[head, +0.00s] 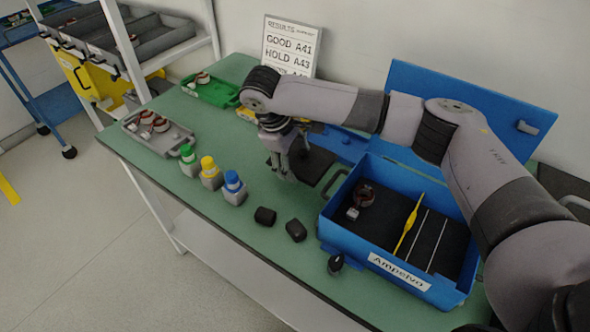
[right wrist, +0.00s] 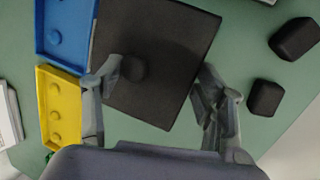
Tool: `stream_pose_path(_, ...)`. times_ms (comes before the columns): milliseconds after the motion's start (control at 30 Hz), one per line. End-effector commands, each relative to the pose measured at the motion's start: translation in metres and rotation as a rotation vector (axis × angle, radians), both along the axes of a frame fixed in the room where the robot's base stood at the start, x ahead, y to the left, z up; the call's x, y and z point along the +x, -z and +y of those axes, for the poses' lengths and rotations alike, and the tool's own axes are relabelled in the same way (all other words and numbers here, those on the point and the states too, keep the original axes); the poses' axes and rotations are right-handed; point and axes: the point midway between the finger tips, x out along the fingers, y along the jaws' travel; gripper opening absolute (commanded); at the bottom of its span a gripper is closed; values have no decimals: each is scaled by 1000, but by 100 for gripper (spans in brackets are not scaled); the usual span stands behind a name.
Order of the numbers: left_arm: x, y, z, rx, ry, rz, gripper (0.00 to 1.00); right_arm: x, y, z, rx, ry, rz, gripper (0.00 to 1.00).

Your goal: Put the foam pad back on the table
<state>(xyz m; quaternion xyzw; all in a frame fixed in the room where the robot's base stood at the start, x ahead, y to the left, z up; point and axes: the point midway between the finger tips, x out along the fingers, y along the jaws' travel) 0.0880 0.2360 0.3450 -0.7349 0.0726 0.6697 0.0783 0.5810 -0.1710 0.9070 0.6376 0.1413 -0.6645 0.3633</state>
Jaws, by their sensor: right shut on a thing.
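The foam pad is a flat, dark, square sheet (right wrist: 165,50) filling the upper middle of the right wrist view, with a round dark knob on it. In the head view the pad (head: 318,166) shows just left of the blue case, partly behind my gripper. My right gripper (head: 287,172) is over the green table (head: 262,208), shut on the pad, with a finger at each side of it in the right wrist view (right wrist: 160,84). I cannot tell whether the pad touches the table. My left gripper is not in view.
The open blue case (head: 345,238) labelled Ampelvo stands right of the pad. Two dark blocks (head: 265,216) (head: 296,230) lie in front. Three coloured-top bottles (head: 209,172), a grey tray (head: 180,140) and a green tray (head: 218,94) stand left. A sign (head: 290,45) is behind.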

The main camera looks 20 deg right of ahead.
Motion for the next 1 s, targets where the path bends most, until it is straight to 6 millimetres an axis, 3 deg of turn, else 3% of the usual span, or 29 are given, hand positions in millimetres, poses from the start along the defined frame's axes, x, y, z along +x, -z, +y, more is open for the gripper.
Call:
stream_pose_path(333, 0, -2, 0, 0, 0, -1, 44, -1, 41, 1, 0, -1, 2, 37)
stream_pose_path(1000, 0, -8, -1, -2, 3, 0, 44, -1, 55, 0, 0, -1, 2, 37)
